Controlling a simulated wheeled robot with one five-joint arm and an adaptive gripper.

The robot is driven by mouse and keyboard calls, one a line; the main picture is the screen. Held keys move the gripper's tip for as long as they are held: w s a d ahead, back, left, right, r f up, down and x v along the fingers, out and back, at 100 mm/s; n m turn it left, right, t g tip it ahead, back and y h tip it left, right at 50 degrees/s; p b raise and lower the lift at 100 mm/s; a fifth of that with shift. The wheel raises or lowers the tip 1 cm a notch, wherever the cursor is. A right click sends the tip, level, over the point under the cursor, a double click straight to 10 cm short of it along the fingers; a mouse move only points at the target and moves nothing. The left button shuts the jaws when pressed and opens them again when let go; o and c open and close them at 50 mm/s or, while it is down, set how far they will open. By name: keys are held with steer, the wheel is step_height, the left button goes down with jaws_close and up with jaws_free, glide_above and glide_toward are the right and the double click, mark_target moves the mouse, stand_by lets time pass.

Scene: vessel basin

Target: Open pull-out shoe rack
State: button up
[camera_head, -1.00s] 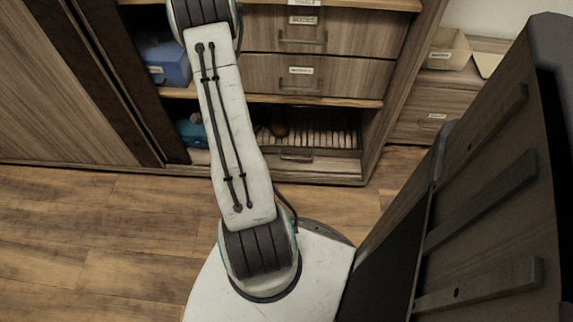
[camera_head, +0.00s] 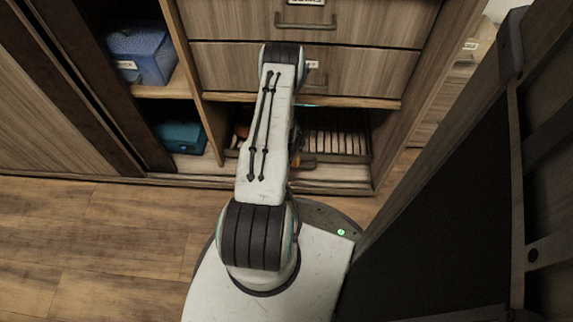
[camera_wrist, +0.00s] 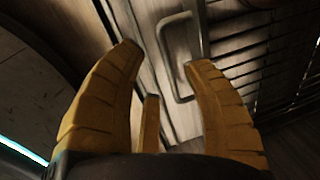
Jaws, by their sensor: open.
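The pull-out shoe rack (camera_head: 337,142) is the slatted tray in the lowest bay of the cabinet; my arm hides its left part. Its front bar and slats also show in the wrist view (camera_wrist: 262,62). In the wrist view, its grey bar handle (camera_wrist: 162,48) runs between and just beyond the tips of my gripper (camera_wrist: 166,58). In the head view, only a bit of yellow finger shows beside my arm, low in front of the rack.
Two closed drawers with bar handles (camera_head: 306,26) are above the rack. A blue box (camera_head: 140,52) and a teal box (camera_head: 181,137) sit in the open shelves at left. A dark panel (camera_head: 430,190) stands close on the right. Wooden floor (camera_head: 90,240) is clear at left.

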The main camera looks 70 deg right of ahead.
steer(key=shift+w+d+f+b, duration=0.1)
steer(key=shift+d+f+b, duration=0.1)
steer(key=shift+f+b, duration=1.2)
steer(key=shift+w+d+f+b, duration=0.1)
steer(key=shift+d+f+b, duration=0.1)
steer(key=shift+f+b, duration=1.15)
steer(key=shift+d+f+b, duration=0.25)
steer(key=shift+f+b, duration=0.35)
steer(key=shift+b, duration=0.2)
steer(key=c, duration=0.9)
steer(key=shift+a, duration=0.15)
